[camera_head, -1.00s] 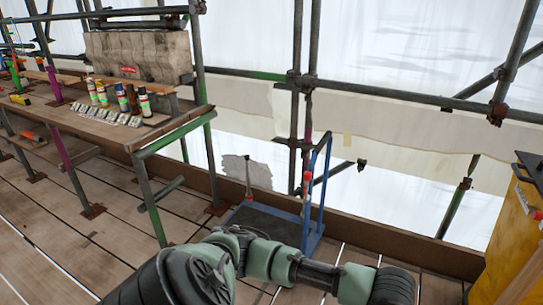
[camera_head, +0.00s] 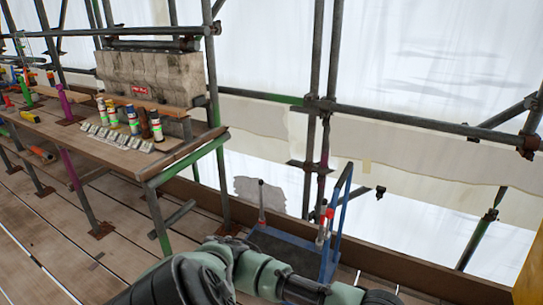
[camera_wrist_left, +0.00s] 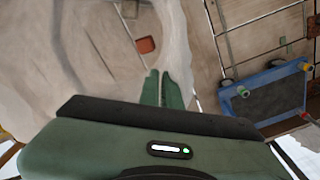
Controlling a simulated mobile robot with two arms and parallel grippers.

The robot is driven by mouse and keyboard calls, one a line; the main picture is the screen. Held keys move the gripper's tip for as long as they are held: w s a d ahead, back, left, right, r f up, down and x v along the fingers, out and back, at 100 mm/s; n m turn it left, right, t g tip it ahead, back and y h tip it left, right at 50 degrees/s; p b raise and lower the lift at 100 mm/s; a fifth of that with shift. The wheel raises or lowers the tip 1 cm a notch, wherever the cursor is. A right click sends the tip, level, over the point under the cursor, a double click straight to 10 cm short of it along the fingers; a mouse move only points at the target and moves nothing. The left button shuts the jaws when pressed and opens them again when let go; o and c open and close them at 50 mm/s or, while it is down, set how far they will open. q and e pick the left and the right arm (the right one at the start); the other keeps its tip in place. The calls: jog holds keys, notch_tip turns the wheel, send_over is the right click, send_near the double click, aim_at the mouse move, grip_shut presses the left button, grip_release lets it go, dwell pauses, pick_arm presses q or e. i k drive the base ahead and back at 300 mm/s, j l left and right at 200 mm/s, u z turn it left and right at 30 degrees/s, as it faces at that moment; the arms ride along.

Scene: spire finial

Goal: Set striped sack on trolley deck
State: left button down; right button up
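The trolley, with a dark flat deck (camera_head: 283,247) and a blue upright handle (camera_head: 341,215), stands on the planks by the toe board. Its blue-edged deck also shows at the right of the left wrist view (camera_wrist_left: 268,101). My left arm crosses the bottom of the head view, its hand out of frame. In the left wrist view my left gripper's green fingers (camera_wrist_left: 164,88) are close together, to the left of the trolley in the picture. Pale creased material (camera_wrist_left: 178,35) shows beyond the fingertips; I cannot tell whether it is the striped sack or is gripped. No stripes are visible.
A plank bench (camera_head: 75,130) with several bottles (camera_head: 133,120) and small metal pieces stands at left, a stone block (camera_head: 150,78) behind them. Scaffold poles (camera_head: 317,100) rise behind the trolley. A yellow object (camera_head: 530,275) is at the right edge. Planks lie bare at lower left.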

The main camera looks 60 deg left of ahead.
aim_at(287, 263)
jog(key=j, duration=0.85)
jog(key=i+j, duration=0.1)
jog(key=j, duration=1.6)
jog(key=i+u, duration=0.05)
